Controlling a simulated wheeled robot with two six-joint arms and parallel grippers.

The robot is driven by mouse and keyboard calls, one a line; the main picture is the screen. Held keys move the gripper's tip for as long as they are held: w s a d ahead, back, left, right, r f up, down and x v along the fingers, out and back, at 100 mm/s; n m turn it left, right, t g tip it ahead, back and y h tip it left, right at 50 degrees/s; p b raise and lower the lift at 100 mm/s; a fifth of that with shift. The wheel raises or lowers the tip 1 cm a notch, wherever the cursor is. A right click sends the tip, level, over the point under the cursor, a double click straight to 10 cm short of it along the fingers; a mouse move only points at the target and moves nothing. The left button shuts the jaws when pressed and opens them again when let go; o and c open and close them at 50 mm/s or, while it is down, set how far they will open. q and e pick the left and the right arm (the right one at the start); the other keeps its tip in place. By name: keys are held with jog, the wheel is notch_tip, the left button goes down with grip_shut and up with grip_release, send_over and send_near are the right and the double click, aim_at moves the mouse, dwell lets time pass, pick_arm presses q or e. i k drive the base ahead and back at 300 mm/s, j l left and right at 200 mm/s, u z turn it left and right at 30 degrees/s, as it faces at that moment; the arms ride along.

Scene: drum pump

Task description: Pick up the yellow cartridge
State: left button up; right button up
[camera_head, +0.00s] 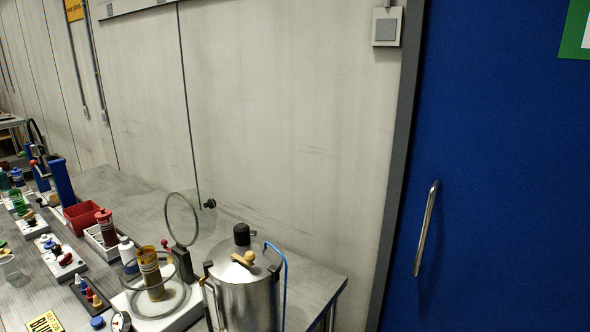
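A yellow-amber cylinder with darker bands (151,280), which looks like the yellow cartridge, stands upright at the lower left of the middle in the head view. It is surrounded by metal rings on a white base (150,323). The rings cross in front of its lower part. Neither of my grippers is in view.
A steel drum (245,300) with a black cap and a tan knob stands to its right. A round clear disc (181,219) rises behind it. A red cartridge-like cylinder (106,228), red bin (81,217) and several small parts crowd the grey bench. A blue door (500,180) stands right.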

aim_at(146, 258)
jog(key=i+l+u, duration=0.1)
jog(key=u, duration=0.8)
jog(key=i+l+u, duration=0.15)
jog(key=l+u, duration=0.2)
jog(key=l, duration=0.3)
jog(key=l+u, duration=0.35)
jog(key=l, duration=0.35)
jog(key=l+u, duration=0.4)
jog(key=l, duration=0.9)
